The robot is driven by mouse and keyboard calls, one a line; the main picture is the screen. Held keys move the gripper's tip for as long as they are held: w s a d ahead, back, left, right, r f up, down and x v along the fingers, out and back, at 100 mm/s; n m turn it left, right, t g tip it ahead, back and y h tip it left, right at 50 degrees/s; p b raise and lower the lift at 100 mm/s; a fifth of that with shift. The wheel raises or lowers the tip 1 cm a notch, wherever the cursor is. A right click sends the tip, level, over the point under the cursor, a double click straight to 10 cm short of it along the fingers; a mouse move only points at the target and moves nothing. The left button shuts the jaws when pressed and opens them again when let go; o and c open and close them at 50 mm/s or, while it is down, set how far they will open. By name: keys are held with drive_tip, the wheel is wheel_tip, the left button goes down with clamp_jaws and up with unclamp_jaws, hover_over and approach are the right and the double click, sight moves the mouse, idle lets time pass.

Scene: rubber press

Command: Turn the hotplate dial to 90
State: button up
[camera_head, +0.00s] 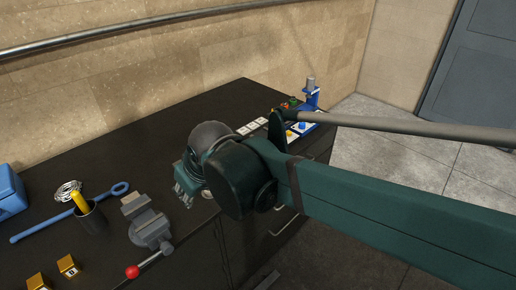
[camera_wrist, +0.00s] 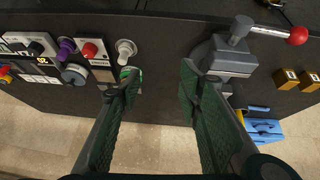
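My gripper (camera_wrist: 157,77) is open and empty in the wrist view, its dark green fingers wide apart above the black bench. A round grey dial (camera_wrist: 75,74) sits at the left of that view beside a small display with orange digits (camera_wrist: 42,60), too small to read surely. I cannot tell for sure that this is the hotplate dial. It is well left of the left finger and apart from it. In the head view my gripper (camera_head: 184,186) hangs over the bench; the dial cannot be made out there.
Near the dial are a purple knob (camera_wrist: 66,46), a red button (camera_wrist: 89,49), a black knob (camera_wrist: 36,48) and a silver toggle (camera_wrist: 126,47). A vise (camera_head: 150,228) stands close to my gripper. A blue press (camera_head: 311,97) is at the bench's far end.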

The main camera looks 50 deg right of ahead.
drive_tip(key=w+d+r+g+p, duration=0.25)
drive_tip(key=w+d+p, duration=0.25)
drive_tip(key=d, duration=0.3)
drive_tip(key=w+d+f+g+p, duration=0.1)
drive_tip(key=d+p, duration=0.3)
drive_tip(key=d, duration=0.4)
drive_tip(key=w+d+f+n+g+p, duration=0.1)
drive_tip(key=w+d+f+p, duration=0.1)
drive_tip(key=d, duration=0.7)
drive_tip(key=w+d+f+g+p, duration=0.1)
drive_tip(key=d+f+p, duration=0.2)
drive_tip(key=d, duration=0.6)
drive_tip(key=shift+w+f+n+g+p, duration=0.3)
drive_tip(key=shift+n+p, duration=0.1)
drive_tip(key=shift+p, duration=0.95)
drive_tip(key=shift+s+d+f, duration=0.15)
drive_tip(key=shift+d+f, duration=0.05)
drive_tip(key=shift+d, duration=0.15)
drive_tip(key=shift+f, duration=0.1)
drive_tip(key=shift+d+f, duration=0.2)
drive_tip(key=shift+f, duration=3.6)
